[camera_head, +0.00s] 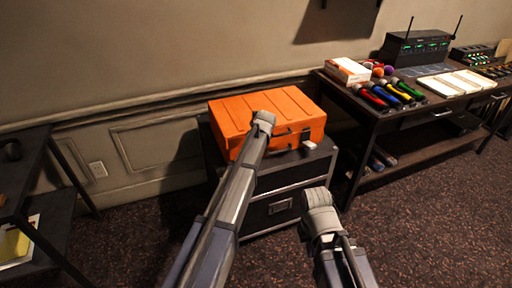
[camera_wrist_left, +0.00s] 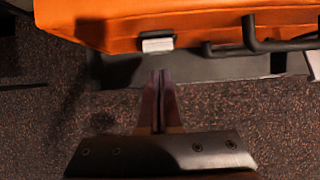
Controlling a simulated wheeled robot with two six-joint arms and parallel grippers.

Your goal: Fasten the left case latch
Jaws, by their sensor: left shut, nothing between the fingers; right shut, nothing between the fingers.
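The orange case (camera_head: 225,118) lies closed on a dark cabinet, and its front lower edge fills the top of the left wrist view (camera_wrist_left: 110,22). The left case latch (camera_wrist_left: 157,44) is a small silver piece on that edge; in the head view my left arm hides it. I cannot tell whether it is fastened. My left gripper (camera_wrist_left: 159,74) is shut and empty, its fingertips just below the latch in the picture, seemingly apart from it. A dark handle (camera_wrist_left: 265,42) is right of the latch. My right gripper (camera_head: 318,197) is shut and empty, before the cabinet's front.
The cabinet (camera_head: 281,206) has dark drawers. A table (camera_head: 375,117) with coloured microphones (camera_head: 389,94) and a receiver (camera_head: 415,48) stands right. A dark shelf (camera_head: 22,170) stands left. Carpet between is clear.

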